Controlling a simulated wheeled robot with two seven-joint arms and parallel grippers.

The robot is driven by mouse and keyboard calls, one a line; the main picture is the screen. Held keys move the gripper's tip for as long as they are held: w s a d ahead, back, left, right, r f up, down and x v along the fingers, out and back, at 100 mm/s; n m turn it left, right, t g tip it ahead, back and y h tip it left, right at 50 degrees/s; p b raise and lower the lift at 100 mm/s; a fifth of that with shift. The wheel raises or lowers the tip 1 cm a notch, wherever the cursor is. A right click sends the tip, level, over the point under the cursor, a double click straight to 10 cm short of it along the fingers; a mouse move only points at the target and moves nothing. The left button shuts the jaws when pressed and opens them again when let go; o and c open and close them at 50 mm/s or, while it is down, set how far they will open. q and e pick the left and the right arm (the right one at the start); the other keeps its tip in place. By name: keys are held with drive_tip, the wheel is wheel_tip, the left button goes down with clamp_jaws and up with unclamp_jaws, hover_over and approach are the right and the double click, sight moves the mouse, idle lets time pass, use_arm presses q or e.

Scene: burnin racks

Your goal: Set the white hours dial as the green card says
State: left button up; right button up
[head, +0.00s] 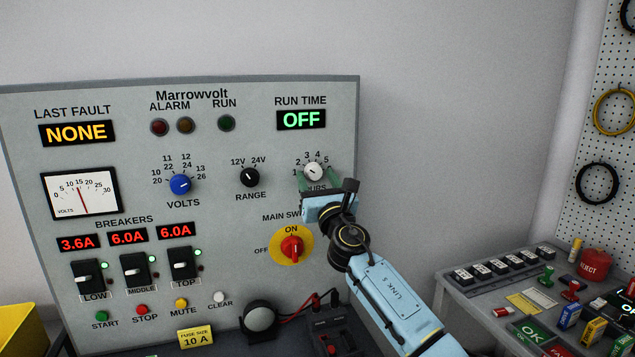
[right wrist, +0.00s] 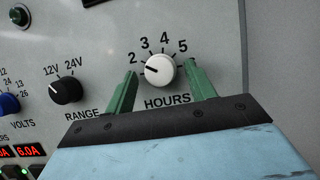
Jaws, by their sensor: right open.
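The white hours dial (head: 313,170) is on the right of the grey panel, and the right wrist view shows it close (right wrist: 161,70). Its dark mark points left, near the 2; the numbers 2 to 5 show there. My right gripper (right wrist: 160,76) is open, with one green finger on each side of the dial; I cannot tell whether they touch it. In the head view the gripper (head: 316,178) partly covers the HOURS label. I cannot make out a green card giving hours. My left gripper is not in view.
The run time display (head: 301,119) reads OFF. The black range knob (head: 250,177) is left of the dial and the red main switch (head: 291,247) is below. A side table at right holds a green OK area (head: 532,334), a yellow card (head: 524,304) and several small items.

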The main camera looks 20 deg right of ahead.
drive_tip(key=c, duration=1)
